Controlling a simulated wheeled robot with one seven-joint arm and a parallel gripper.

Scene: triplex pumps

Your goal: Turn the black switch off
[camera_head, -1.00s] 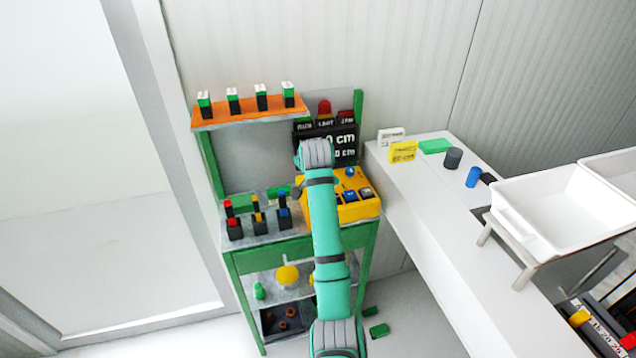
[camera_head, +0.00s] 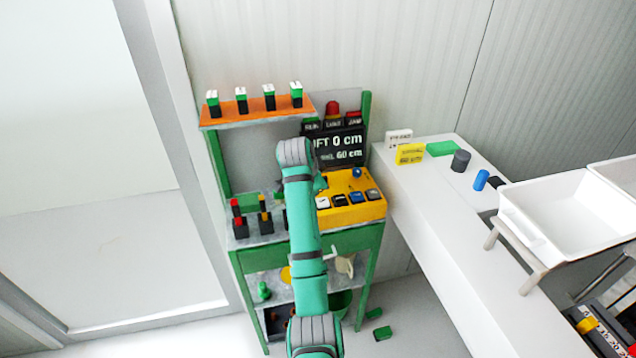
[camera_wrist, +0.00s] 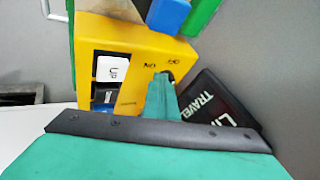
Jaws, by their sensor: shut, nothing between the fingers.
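A yellow control box (camera_head: 352,209) stands on the green bench, with a row of white, black and blue buttons and a blue knob. The black button (camera_head: 339,200) sits beside the white one. In the wrist view the box (camera_wrist: 135,52) shows a white button marked UP (camera_wrist: 112,70) and darker buttons below it. My gripper (camera_wrist: 163,82) is shut and empty, its teal tips over the box's edge by the display. A small dark part shows at the tips; I cannot tell whether it is a black switch or whether they touch it. The arm hides the gripper's tips in the head view.
A black display (camera_head: 340,148) stands behind the box, with a red lamp (camera_head: 332,108) above. Red- and yellow-topped levers (camera_head: 265,222) stand left of my arm. An orange shelf (camera_head: 258,112) holds several green-white blocks. A white counter (camera_head: 430,200) lies to the right.

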